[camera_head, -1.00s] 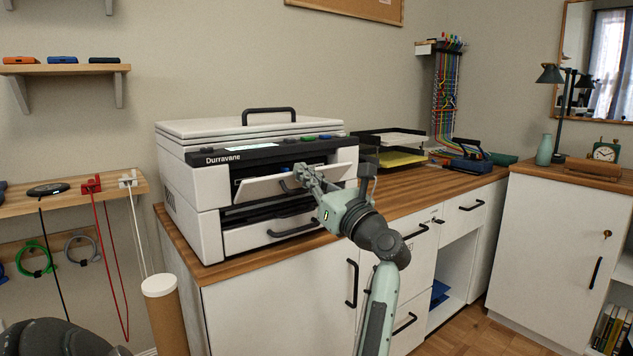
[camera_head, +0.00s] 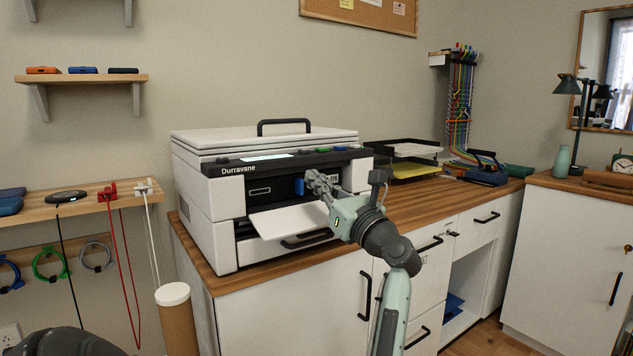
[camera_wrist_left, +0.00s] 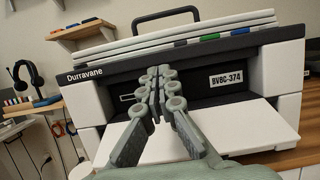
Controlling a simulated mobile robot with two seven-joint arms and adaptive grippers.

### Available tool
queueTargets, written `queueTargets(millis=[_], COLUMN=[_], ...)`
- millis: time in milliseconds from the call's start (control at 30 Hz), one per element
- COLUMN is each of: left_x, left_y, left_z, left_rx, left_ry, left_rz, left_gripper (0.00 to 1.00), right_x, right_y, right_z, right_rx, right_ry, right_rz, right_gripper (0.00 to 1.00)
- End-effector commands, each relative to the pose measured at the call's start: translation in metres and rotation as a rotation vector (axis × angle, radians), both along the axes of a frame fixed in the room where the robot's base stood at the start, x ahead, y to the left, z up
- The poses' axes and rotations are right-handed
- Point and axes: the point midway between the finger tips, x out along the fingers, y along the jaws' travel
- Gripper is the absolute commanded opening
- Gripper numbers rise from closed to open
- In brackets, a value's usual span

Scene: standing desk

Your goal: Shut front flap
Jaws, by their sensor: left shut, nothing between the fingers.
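The white printer (camera_head: 215,215), marked Durravane, stands on the wooden desk top. Its front flap (camera_head: 280,220) hangs open, folded down and outward below a dark opening (camera_head: 262,190). The flap also shows as a white panel in the left wrist view (camera_wrist_left: 252,120). My left gripper (camera_head: 314,181) is shut and empty, above the flap and in front of the opening. In the left wrist view its fingertips (camera_wrist_left: 157,88) point at the dark interior; I cannot tell whether they touch anything. The gripper and forearm hide the flap's right part. My right gripper is not in view.
A blue part (camera_head: 299,186) shows inside the opening. A drawer with a dark handle (camera_head: 306,241) sits below the flap. A paper tray (camera_head: 415,168) stands right of the printer. A cardboard tube (camera_head: 176,318) stands at the desk's left front.

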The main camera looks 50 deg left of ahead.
Motion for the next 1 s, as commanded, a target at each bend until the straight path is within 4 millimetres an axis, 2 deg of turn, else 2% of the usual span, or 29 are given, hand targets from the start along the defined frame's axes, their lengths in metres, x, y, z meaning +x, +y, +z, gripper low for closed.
queueTargets(millis=[567, 1000], left_x=[0.0, -0.004], left_y=[-0.003, -0.063], left_z=[-0.001, -0.02], left_rx=[0.0, -0.002], left_ry=[0.001, 0.002], left_rz=[-0.001, -0.002], left_gripper=[0.0, 0.0], right_x=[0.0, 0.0], right_y=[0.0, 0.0], right_z=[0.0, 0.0], right_rx=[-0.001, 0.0], right_ry=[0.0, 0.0], right_rz=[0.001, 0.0], right_gripper=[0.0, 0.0])
